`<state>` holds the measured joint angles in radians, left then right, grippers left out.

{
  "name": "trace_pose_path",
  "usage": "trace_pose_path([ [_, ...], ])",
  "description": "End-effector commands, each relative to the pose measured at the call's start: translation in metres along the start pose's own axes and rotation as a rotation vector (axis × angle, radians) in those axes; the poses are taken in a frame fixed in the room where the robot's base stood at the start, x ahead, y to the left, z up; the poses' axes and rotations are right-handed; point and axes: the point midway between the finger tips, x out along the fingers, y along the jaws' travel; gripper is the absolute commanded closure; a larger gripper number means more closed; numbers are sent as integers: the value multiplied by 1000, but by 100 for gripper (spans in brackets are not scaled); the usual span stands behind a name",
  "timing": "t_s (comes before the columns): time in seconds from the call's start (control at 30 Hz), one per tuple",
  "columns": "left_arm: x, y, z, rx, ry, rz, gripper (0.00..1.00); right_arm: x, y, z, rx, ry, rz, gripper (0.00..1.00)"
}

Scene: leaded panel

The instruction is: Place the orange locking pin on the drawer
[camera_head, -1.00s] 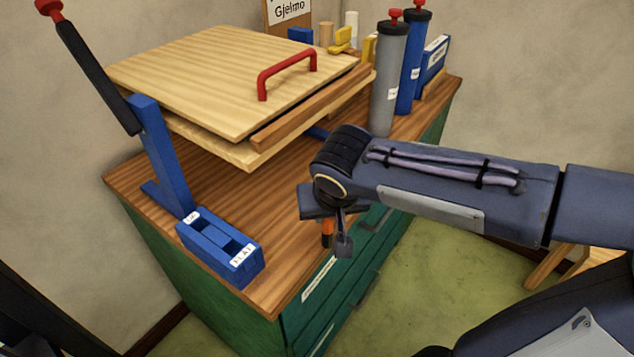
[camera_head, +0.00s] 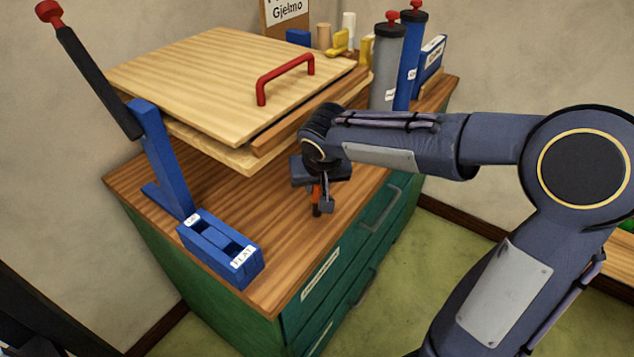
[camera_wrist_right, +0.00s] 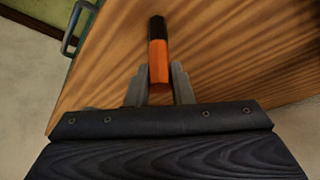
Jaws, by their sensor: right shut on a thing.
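The orange locking pin (camera_wrist_right: 159,60) has a black end and is held between the two fingers of my right gripper (camera_wrist_right: 160,88) in the right wrist view. In the head view my right gripper (camera_head: 322,199) is over the front part of the wooden cabinet top, and the pin (camera_head: 316,196) points down from it. I cannot tell whether the pin's lower end touches the wood. The green drawer (camera_head: 345,248) is in the cabinet front, below and to the right of the gripper, with a grey handle. My left gripper is not in view.
A blue two-slot holder (camera_head: 240,262) stands at the near left corner of the top. A blue lever stand (camera_head: 163,160) and a wooden press with a red handle (camera_head: 262,88) are behind. Grey and blue cylinders (camera_head: 387,70) stand at the back right.

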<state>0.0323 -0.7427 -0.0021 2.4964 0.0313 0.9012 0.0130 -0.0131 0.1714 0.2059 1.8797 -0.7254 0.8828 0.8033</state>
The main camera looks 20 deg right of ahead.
Motion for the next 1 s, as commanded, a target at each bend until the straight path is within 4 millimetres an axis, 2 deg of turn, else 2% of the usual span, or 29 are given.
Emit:
trace_pose_path([
  [0.17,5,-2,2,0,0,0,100,4,0,2,0,1,0,100],
  [0.2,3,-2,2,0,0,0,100,3,0,2,1,0,0,76],
  [0.33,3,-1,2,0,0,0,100,3,0,2,1,0,0,59],
  [0.67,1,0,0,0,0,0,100,0,0,0,1,0,0,58],
  [0.77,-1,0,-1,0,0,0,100,-7,0,-1,1,2,-1,58],
  [0.9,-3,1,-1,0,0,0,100,-34,0,-1,1,6,-2,58],
  [1.0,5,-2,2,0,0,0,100,-40,0,25,-1,3,-1,58],
])
